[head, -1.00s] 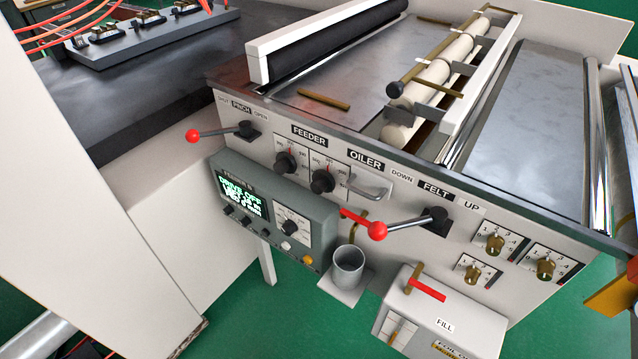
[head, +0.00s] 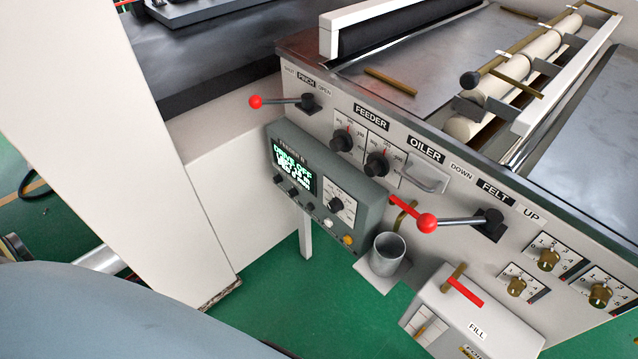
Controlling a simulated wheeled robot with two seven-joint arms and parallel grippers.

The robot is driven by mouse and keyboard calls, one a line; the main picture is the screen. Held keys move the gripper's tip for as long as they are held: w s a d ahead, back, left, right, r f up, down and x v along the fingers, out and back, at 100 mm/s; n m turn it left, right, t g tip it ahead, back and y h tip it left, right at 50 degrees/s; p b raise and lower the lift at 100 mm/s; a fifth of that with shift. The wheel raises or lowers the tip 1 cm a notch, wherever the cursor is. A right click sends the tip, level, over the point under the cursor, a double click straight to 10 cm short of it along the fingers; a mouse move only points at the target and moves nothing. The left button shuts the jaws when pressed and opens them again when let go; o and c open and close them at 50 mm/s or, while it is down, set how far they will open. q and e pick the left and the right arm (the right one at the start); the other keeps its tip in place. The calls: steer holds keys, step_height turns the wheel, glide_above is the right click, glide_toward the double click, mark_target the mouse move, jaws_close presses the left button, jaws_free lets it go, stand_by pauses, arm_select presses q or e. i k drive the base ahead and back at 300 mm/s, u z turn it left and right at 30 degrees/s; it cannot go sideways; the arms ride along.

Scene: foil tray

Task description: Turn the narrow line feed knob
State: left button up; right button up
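Two black knobs sit side by side under the FEEDER label on the machine's pale front panel: the left feeder knob (head: 342,140) and the right feeder knob (head: 376,164). Each has a printed scale around it and a small red mark at its top. Small print there is too blurred to tell which is the narrow line feed knob. The grey control box (head: 370,205) below carries a lit display (head: 293,168) reading DRIVE OFF, a larger black dial (head: 336,205) and several small knobs. Neither of my grippers shows.
A red-ended pinch lever (head: 256,102) sticks out left of the knobs. A metal handle (head: 428,180) and a red-ended felt lever (head: 428,222) project to the right. A grey cup (head: 387,255) stands below. Green floor lies open under the control box.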

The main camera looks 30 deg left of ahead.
mark_target(336, 205)
steer(key=z, duration=1.2)
steer(key=k, duration=1.2)
steer(key=u, duration=1.7)
steer(key=i, duration=0.55)
steer(key=z, duration=0.05)
